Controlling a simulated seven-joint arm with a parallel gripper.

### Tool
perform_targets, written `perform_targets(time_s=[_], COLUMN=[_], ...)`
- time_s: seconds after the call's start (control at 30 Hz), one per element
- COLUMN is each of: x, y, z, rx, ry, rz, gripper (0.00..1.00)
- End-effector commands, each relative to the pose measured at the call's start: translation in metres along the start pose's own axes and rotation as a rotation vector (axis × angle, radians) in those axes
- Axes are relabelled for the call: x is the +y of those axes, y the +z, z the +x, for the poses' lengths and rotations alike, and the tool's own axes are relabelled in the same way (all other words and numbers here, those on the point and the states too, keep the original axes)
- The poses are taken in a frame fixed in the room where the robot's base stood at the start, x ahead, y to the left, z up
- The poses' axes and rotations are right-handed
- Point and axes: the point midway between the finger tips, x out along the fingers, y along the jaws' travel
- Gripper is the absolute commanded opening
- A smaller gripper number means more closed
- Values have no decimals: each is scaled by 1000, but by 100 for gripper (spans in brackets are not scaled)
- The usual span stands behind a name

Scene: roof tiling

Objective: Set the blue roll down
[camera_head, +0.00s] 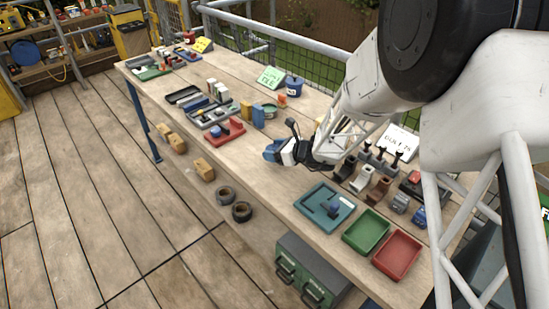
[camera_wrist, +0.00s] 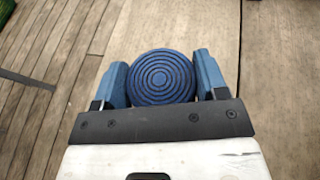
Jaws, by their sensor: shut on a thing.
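My gripper (camera_wrist: 161,72) is shut on the blue roll (camera_wrist: 160,77). In the wrist view the roll shows end-on, with dark concentric rings, between two blue fingers. In the head view my gripper (camera_head: 274,150) is over the middle of the wooden bench (camera_head: 262,178), between the red tray and the teal tray. There the roll cannot be told apart from the blue fingers. The gap between the roll and the bench top cannot be judged. The wrist view shows bare planks around the roll.
A red tray (camera_head: 238,124) with a blue piece lies left of my gripper. A teal tray (camera_head: 313,211), a green tray (camera_head: 366,232) and a red-brown tray (camera_head: 398,256) line the near right. Black-topped stands (camera_head: 378,158) are to the right. Bare bench lies left of the teal tray.

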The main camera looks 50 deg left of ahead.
Motion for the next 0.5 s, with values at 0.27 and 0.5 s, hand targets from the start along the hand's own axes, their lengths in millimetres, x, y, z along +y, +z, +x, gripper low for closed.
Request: perform_targets(time_s=[0.27,0.5], x=[0,0], y=[0,-11], z=[1,4], rx=[0,2], ry=[0,1], rz=[0,1], gripper=[40,40])
